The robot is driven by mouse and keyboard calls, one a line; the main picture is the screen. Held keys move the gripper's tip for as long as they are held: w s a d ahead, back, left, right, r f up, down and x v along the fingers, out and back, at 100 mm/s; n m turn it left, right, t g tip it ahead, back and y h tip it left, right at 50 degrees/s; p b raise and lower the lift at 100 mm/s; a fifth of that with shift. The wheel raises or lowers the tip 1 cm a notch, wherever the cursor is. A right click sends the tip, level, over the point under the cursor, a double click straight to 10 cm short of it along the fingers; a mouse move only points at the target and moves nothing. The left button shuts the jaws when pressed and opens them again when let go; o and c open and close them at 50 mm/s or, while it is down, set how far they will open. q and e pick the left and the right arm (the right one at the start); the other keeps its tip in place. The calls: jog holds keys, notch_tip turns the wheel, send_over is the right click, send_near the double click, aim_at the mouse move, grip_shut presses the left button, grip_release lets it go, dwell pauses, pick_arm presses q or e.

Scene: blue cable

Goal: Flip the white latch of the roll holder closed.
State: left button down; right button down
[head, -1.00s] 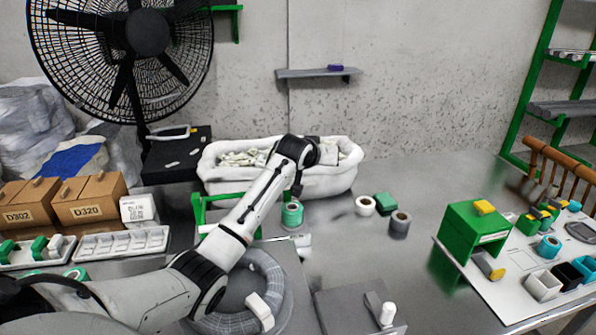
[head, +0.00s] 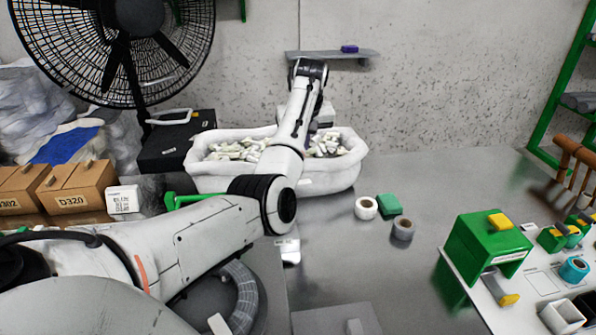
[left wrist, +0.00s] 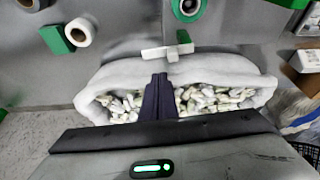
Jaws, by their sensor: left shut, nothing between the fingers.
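I cannot tell whether the latch is open or closed. My left gripper (left wrist: 159,76) has its dark fingers together, empty, over the white bin's near rim, with a visible gap to the latch. My right gripper is out of view.
A white bin (head: 335,182) of small pale pieces stands by the wall. A white roll (head: 366,208), a green block (head: 389,204) and a grey roll (head: 403,229) stand to the right. A green dispenser (head: 470,240) is farther right.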

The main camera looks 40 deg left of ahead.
pick_arm(q)
jog(key=x, duration=0.9)
jog(key=shift+f+b, duration=0.2)
jog(key=shift+b, duration=0.2)
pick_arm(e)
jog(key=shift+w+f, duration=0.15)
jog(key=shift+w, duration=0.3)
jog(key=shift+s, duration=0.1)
